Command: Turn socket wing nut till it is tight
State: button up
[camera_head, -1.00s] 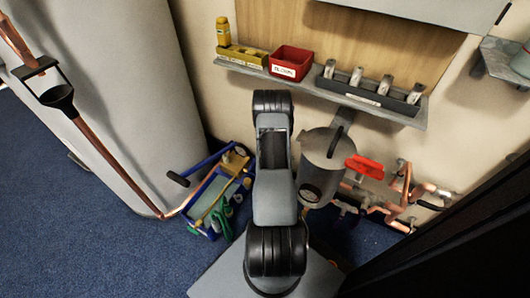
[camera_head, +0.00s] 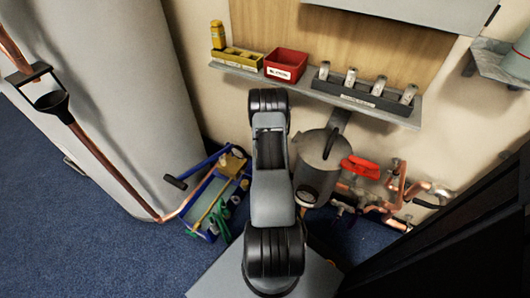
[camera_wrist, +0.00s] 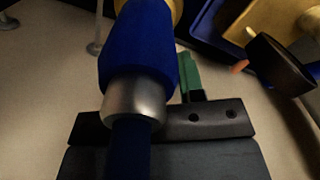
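I cannot make out a socket wing nut for certain in either view. A red wing-shaped handle (camera_head: 360,167) sits beside the grey cylinder (camera_head: 318,172), at the left end of the copper pipes (camera_head: 397,185). My arm (camera_head: 270,190) stands in the middle of the head view, and its gripper end is hidden there. In the wrist view a blue cylinder (camera_wrist: 140,50) with a silver collar (camera_wrist: 135,103) fills the near middle. A dark bar (camera_wrist: 205,120) with two round holes lies behind it. I cannot tell whether that bar belongs to my gripper, and no fingertips are clear.
A blue tray (camera_head: 190,228) with tools stands on the floor left of my arm. A shelf (camera_head: 412,120) holds a yellow bin (camera_head: 240,62), a red bin (camera_head: 286,66) and a dark rack (camera_head: 345,94). A grey tank (camera_head: 110,100) is left. A dark panel (camera_head: 460,235) blocks the right.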

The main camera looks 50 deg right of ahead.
notch_tip(320, 180, up, 6)
jog(key=shift+r+p, duration=0.1)
jog(key=shift+p, duration=0.85)
